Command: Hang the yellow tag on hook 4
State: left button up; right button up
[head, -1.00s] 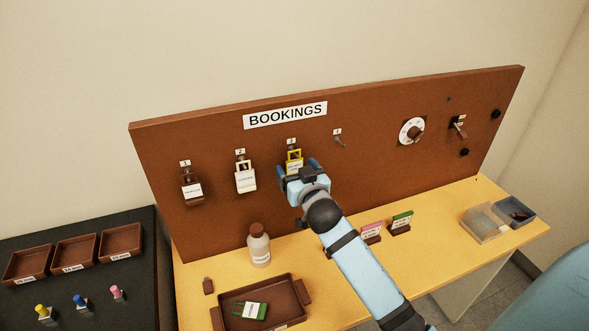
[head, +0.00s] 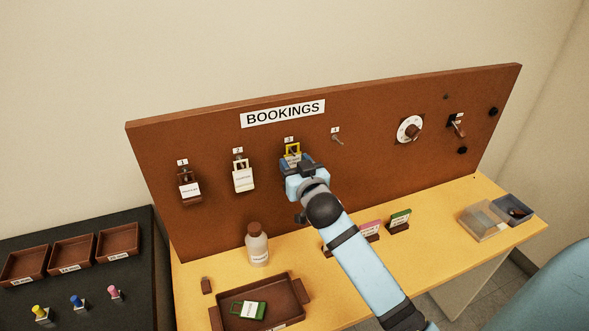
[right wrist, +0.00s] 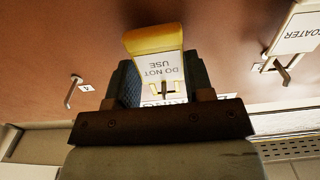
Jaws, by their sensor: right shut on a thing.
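The yellow tag (head: 292,149) is at hook 3 on the brown board. My right gripper (head: 298,162) is shut on it there. In the right wrist view the tag (right wrist: 155,41), with a "DO NOT USE" label, sits between the fingers of the gripper (right wrist: 163,85). I cannot tell whether its loop still rests on hook 3. Hook 4 (head: 338,140) is bare, to the right of the tag in the head view; it also shows at the left of the right wrist view (right wrist: 71,94). My left gripper is not in view.
A white tag (head: 243,178) hangs on hook 2 and a brown tag (head: 188,188) on hook 1. A dial (head: 410,130) and a switch (head: 457,125) are further right. A bottle (head: 257,244) and a tray (head: 295,288) with a green tag stand below.

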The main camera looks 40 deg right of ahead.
pick_arm(q)
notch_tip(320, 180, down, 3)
jog(key=b, duration=0.2)
jog(key=shift+b, duration=0.35)
pick_arm(e)
jog(key=v, duration=1.7)
jog(key=shift+s, duration=0.35)
jog(key=shift+o, duration=0.3)
jog(key=shift+f, duration=0.1)
